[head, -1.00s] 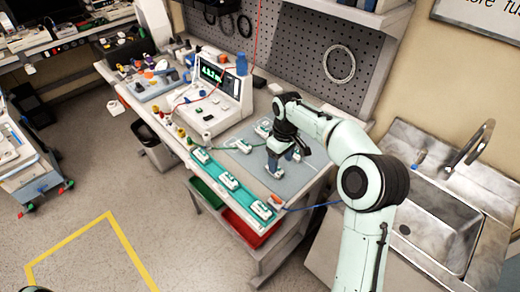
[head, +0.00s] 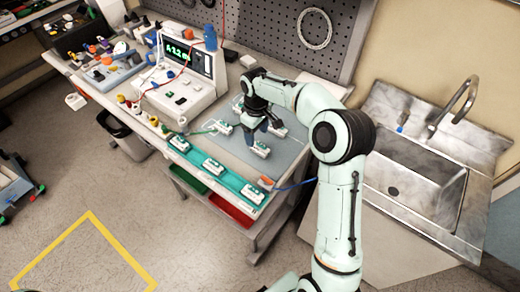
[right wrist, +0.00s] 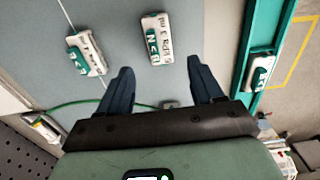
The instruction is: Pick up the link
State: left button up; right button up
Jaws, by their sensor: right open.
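Several small white modules with green markings lie on the grey mat (head: 221,151) and in the green rail (head: 231,181); I cannot tell which one is the link. One module (head: 260,149) lies on the mat near my right gripper (head: 263,132). In the right wrist view, a white module with a green label (right wrist: 157,38) lies just beyond the open, empty fingers (right wrist: 160,68), roughly centred between them. A second module (right wrist: 86,52) lies to its left, with a thin pale cord by it. Another module (right wrist: 262,70) sits in the rail at right. My left gripper is out of view.
A white bench instrument with a green display (head: 188,65) stands behind the mat at left. An orange-tipped part (head: 265,183) with a blue cable lies at the rail's right end. A green cable (right wrist: 85,104) crosses the mat. A steel sink (head: 415,190) is at right.

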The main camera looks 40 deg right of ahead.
aim_at(258, 147)
jog(key=f, duration=0.4)
jog(key=shift+s, duration=0.3)
jog(key=shift+f, duration=0.35)
jog(key=c, duration=1.1)
jog(key=shift+c, duration=0.2)
jog(key=shift+r, duration=0.15)
